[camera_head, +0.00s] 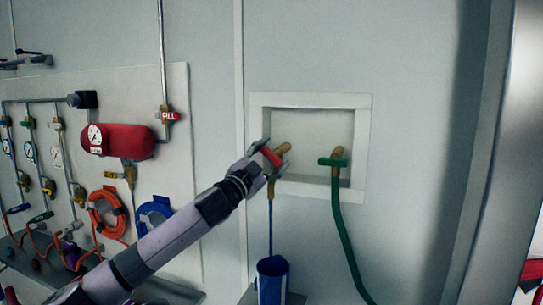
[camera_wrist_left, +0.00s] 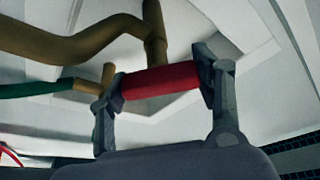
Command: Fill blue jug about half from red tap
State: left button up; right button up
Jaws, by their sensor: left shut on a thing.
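My left gripper (camera_head: 271,158) is shut on the red tap handle (camera_head: 270,155) in the wall recess. In the left wrist view the red handle (camera_wrist_left: 160,81) lies between the two fingers, below the brass pipe. A thin blue line (camera_head: 270,226), which looks like running water, drops from the spout to the blue jug (camera_head: 272,284). The jug stands upright under the tap. Its water level cannot be told from here. My right gripper is not in view.
A green tap (camera_head: 333,161) with a green hose (camera_head: 346,236) sits right of the red one. A panel with a red tank (camera_head: 128,141), gauges and an orange hose coil (camera_head: 103,214) is at the left. Bare wall lies right of the recess.

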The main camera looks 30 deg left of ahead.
pick_arm(q)
jog(key=o, duration=1.2)
jog(key=shift+s+f, duration=0.3)
jog(key=shift+s, duration=0.2)
jog(key=shift+v, duration=5.45)
jog(key=shift+r, duration=0.15)
